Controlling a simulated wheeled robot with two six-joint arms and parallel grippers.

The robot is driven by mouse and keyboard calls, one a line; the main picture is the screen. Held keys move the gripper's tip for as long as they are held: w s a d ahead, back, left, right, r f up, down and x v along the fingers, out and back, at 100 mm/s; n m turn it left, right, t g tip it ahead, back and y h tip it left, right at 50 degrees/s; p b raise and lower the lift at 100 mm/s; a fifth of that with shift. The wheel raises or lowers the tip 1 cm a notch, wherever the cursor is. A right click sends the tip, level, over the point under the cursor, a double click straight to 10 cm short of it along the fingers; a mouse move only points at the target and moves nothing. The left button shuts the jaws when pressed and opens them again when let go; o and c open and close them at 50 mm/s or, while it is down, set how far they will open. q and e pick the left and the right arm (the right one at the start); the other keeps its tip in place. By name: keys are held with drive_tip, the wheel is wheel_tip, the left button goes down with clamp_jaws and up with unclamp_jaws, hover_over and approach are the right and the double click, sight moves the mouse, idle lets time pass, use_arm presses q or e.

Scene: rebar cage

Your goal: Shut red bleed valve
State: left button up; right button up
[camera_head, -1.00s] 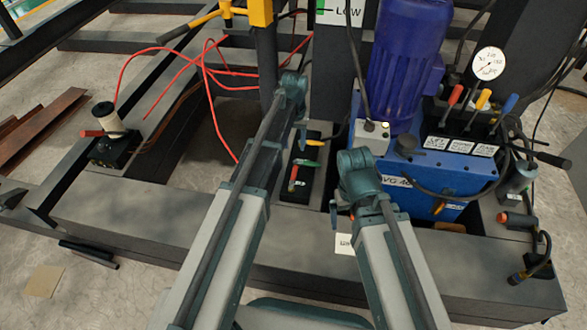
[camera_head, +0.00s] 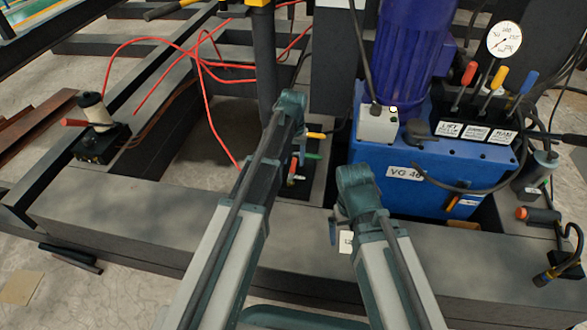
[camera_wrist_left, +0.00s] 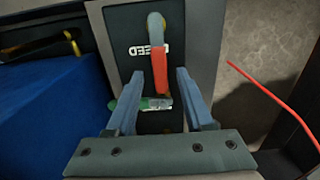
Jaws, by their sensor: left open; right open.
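The bleed valve's red handle (camera_wrist_left: 160,72) hangs from a pale bent top on a dark plate, by an upside-down label reading "BLEED" in part. In the head view the red handle (camera_head: 291,172) shows beside my left arm. My left gripper (camera_wrist_left: 161,76) is open, its two blue fingers either side of the red handle in the wrist picture.
A green handle (camera_wrist_left: 155,103) lies across below the red one. The blue pump unit (camera_head: 400,165) with coloured levers stands to the right. Red hoses (camera_head: 205,100) loop at the left. Another red-handled valve (camera_head: 75,122) sits at far left, an orange-handled fitting (camera_head: 535,215) at right.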

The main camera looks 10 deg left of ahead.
use_arm(q)
drive_tip(key=shift+f+b, duration=0.3)
drive_tip(key=shift+f, duration=0.4)
clamp_jaws()
idle(1.0)
